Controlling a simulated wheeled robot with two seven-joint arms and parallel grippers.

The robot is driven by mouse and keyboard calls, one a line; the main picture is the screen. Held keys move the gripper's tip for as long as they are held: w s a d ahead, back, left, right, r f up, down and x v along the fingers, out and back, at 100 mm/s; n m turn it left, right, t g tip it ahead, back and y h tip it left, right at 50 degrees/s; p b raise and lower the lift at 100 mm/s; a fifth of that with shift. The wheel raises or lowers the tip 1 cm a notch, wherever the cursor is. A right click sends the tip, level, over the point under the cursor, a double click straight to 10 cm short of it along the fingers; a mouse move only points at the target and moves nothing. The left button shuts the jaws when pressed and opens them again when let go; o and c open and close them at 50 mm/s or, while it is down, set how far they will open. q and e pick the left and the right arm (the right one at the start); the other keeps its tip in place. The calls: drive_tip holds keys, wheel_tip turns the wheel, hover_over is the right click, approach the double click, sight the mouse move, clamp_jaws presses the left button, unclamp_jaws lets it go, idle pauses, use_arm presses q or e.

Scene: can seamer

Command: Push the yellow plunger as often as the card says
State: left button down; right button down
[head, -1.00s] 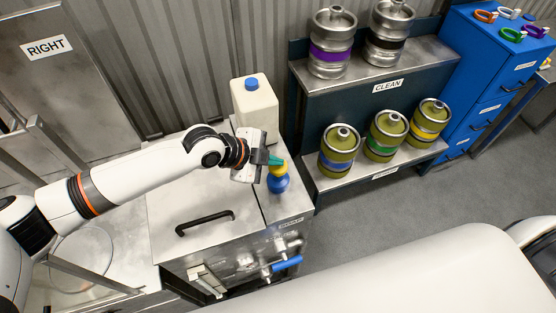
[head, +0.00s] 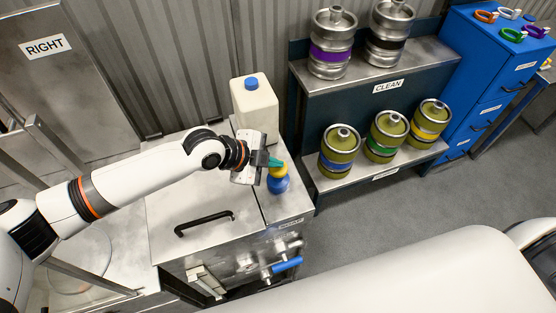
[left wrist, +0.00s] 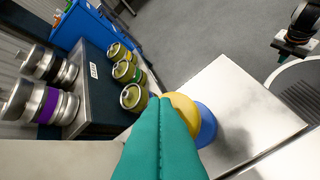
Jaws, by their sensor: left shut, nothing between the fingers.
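The yellow plunger (head: 279,172) sits on a round blue base (head: 278,184) at the right end of the steel cabinet top. My left gripper (head: 275,162) is shut and empty, its teal fingertips at the top of the plunger. In the left wrist view the fingers (left wrist: 162,140) hide part of the plunger (left wrist: 184,108), and the blue base (left wrist: 207,125) shows behind. I cannot tell whether fingertips and plunger touch. I see no readable card.
A white jug (head: 254,108) with a blue cap stands behind the plunger. The steel cabinet lid (head: 180,205) has a black handle (head: 205,222). A shelf labelled CLEAN (head: 388,87) with several kegs stands to the right, beside a blue cabinet (head: 485,75). Grey floor (head: 400,190) lies open.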

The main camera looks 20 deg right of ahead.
sight(273, 169)
use_arm(q)
drive_tip(key=shift+r, duration=0.35)
drive_tip(key=shift+r+p, duration=2.4)
drive_tip(key=shift+r, duration=0.7)
drive_tip(key=shift+f, duration=0.1)
